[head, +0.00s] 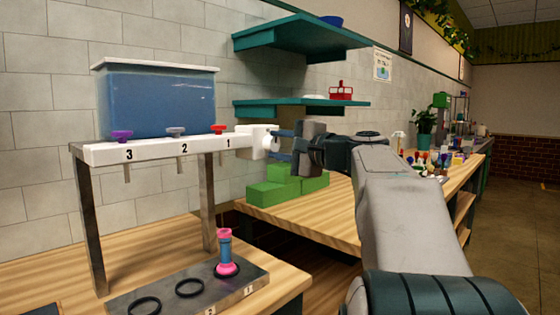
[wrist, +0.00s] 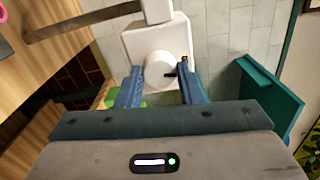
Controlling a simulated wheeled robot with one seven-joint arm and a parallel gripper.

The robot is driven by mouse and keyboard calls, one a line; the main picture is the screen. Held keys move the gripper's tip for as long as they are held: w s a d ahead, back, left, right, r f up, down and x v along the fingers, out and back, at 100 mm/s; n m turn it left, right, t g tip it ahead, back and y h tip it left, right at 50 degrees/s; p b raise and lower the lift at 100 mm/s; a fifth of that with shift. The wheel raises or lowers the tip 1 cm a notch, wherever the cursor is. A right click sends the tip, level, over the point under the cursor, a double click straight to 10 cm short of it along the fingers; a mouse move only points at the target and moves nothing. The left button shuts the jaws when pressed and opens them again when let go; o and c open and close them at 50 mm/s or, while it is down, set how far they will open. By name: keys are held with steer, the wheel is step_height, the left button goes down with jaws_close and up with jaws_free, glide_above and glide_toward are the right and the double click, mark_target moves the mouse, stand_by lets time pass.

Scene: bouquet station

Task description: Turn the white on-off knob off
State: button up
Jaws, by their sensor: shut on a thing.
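The white on-off knob (wrist: 158,72) is round and sits on the face of a white box (wrist: 150,38). A short black mark shows at the knob's right side in the wrist view. In the head view the knob (head: 274,144) is at the right end of the dispenser's white bar, partly hidden by my gripper (head: 283,148). My gripper's blue fingers (wrist: 160,80) lie on either side of the knob and are shut on it.
A tank of blue liquid (head: 158,102) stands on the bar, with purple, grey and red taps numbered 3, 2 and 1. A pink and blue vase (head: 225,250) stands on the ringed metal plate (head: 170,300) below. Green blocks (head: 270,194) and teal shelves (head: 300,36) are nearby.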

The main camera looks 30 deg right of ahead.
steer(key=shift+f+n+b, duration=0.1)
steer(key=shift+n+b, duration=0.4)
steer(key=shift+n, duration=0.1)
steer(key=o, duration=1)
steer(key=v, duration=1.4)
steer(key=shift+w, duration=0.1)
steer(key=shift+a+p, duration=0.1)
steer(key=shift+p, duration=0.2)
